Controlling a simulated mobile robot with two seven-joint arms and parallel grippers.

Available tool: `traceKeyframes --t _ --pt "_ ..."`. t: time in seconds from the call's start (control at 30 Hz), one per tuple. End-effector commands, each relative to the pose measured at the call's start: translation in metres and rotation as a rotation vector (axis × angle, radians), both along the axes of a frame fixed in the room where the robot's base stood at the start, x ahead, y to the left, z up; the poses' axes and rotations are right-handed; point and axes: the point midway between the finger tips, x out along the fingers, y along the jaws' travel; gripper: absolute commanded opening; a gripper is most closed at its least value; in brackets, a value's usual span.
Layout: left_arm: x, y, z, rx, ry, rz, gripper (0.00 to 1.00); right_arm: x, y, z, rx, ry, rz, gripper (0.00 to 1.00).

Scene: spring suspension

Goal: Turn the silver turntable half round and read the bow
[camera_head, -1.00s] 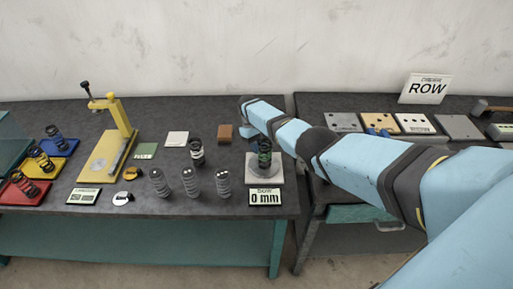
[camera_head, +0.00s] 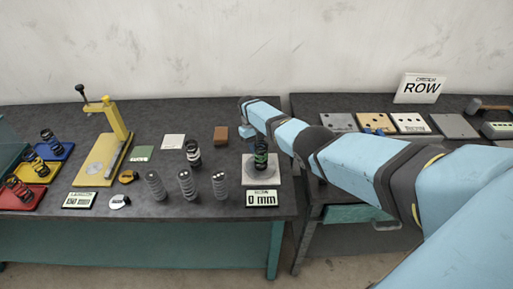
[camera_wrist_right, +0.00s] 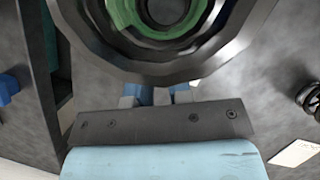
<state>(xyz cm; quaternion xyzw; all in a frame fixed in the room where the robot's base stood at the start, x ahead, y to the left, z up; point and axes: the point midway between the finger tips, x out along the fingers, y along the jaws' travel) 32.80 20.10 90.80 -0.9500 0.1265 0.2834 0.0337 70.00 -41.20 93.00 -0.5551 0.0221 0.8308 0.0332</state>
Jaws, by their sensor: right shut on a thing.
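The silver turntable (camera_head: 250,174) is a pale grey plate near the right end of the left bench. A dark spring with a green band (camera_head: 261,160) stands upright on it. My right gripper (camera_head: 256,136) reaches in from behind and is shut on this spring. In the right wrist view the spring's round top (camera_wrist_right: 75,38) fills the upper middle, with green coils inside it, and hides the fingertips of my right gripper (camera_wrist_right: 158,96). The bow display (camera_head: 261,199) in front of the turntable reads 0 mm. My left gripper is not in view.
Several grey springs (camera_head: 187,184) stand left of the turntable, with a black-and-white spring (camera_head: 193,154) and a brown block (camera_head: 221,136) behind. A yellow press (camera_head: 115,135) and coloured trays stand at the left. A ROW sign (camera_head: 420,88) and plates occupy the right bench.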

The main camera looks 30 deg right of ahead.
Motion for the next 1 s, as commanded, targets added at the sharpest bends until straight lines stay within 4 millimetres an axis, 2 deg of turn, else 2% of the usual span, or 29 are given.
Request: traceKeyframes --t 0.07,0.1,0.17,0.2,0.57,0.67,1.0 --pt "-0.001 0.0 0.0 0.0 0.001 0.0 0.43 0.0 0.0 0.0 0.0 0.001 0.0 0.0" --pt "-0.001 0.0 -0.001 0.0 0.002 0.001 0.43 0.0 0.0 0.0 0.0 0.001 0.0 0.29" --pt "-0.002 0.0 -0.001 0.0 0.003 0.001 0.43 0.0 0.0 0.0 0.0 0.001 0.0 0.42" --pt "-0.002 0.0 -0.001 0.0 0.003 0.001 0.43 0.0 0.0 0.0 0.0 0.001 0.0 0.45" --pt "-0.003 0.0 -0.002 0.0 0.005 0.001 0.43 0.003 0.0 0.006 0.0 -0.001 0.001 0.45" --pt "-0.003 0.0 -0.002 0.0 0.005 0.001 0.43 0.008 -0.001 0.019 0.0 -0.002 0.001 0.45" --pt "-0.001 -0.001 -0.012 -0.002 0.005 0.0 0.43 0.037 -0.003 0.088 0.0 -0.002 0.0 0.45"
